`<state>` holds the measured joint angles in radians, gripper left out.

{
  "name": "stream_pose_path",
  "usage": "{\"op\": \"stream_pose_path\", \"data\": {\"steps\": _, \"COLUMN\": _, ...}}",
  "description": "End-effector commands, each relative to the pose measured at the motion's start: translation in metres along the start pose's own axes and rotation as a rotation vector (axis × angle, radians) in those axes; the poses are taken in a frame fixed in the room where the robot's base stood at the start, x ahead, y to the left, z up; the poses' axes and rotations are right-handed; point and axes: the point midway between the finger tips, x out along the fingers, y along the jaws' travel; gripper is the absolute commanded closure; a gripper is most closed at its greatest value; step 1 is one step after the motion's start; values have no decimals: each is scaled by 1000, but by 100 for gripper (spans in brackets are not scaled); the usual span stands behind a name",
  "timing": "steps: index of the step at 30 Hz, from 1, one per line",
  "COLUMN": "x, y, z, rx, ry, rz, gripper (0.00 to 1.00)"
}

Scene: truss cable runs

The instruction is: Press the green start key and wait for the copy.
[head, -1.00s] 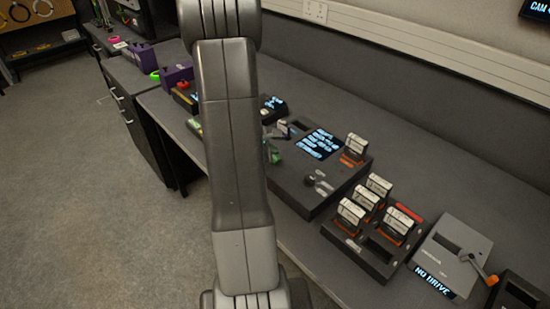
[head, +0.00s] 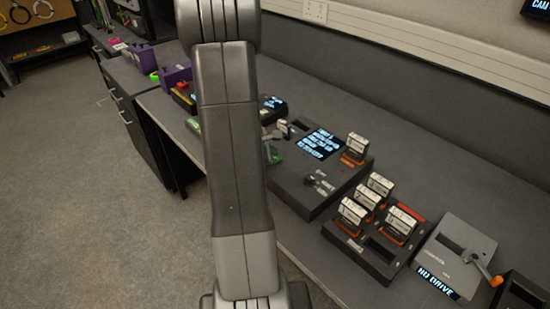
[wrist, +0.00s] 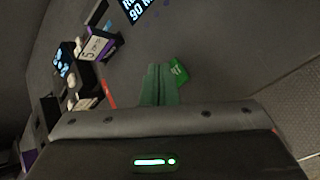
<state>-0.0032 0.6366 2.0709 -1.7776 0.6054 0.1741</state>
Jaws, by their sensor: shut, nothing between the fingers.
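The green start key (wrist: 180,71) shows in the wrist view as a bright green block with small pale marks. It sits on a dark grey panel, just right of my gripper's tips. My gripper (wrist: 160,70) has green fingers, shut together and empty, beside the key; I cannot tell whether they touch it. In the head view the copier (head: 290,190) is a dark grey box with a lit blue-white screen (head: 320,143). My arm hides its left side, and a small green part shows beside the arm. The screen's edge also shows in the wrist view (wrist: 138,8).
A cartridge (head: 356,146) stands at the copier's right corner. Right of it is a dark rack (head: 365,258) with several cartridges, then a grey box (head: 455,250) reading "NO DRIVE" with an orange-tipped lever. Purple boxes (head: 176,75) stand further left. A wall runs behind the bench.

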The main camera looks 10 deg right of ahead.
Motion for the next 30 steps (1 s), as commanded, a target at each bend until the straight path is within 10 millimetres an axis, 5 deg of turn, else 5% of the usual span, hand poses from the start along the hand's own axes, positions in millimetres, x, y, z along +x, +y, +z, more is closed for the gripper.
{"op": "stream_pose_path", "data": {"steps": 30, "x": 6, "y": -5, "z": -5, "rx": 0, "ry": 0, "rz": 0, "gripper": 100}}
